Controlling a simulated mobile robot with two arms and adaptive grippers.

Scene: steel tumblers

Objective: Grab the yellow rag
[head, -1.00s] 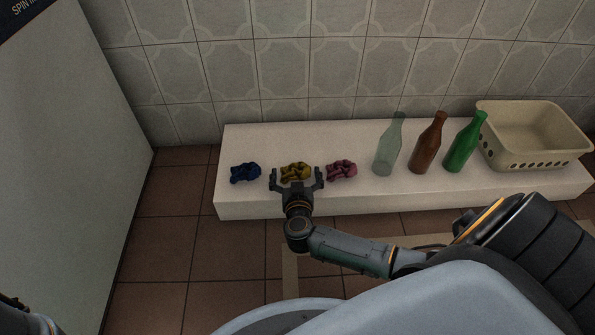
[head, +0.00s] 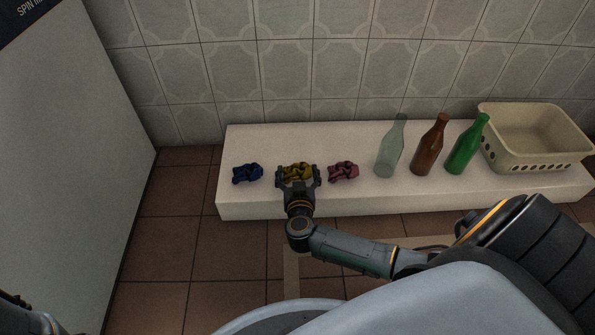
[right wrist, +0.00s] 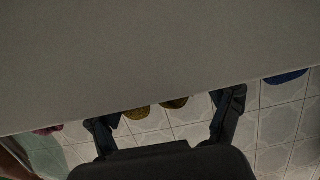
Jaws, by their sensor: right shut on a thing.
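The yellow rag (head: 297,171) is a crumpled bundle on the white ledge (head: 262,207), between a blue rag (head: 247,173) and a pink rag (head: 343,171). My right gripper (head: 297,172) comes from the front with a finger on each side of the yellow rag and is shut on it. The rag appears to rest on the ledge still. In the right wrist view, yellow parts of the rag (right wrist: 137,113) show between the two fingers; the rest is hidden. My left gripper is not in view; only a bit of my left arm shows at the lower left corner.
A clear bottle (head: 390,150), a brown bottle (head: 428,148) and a green bottle (head: 466,148) stand to the right on the ledge. A beige basket (head: 522,156) is at the right end. A tiled wall rises behind; a pale panel stands at left.

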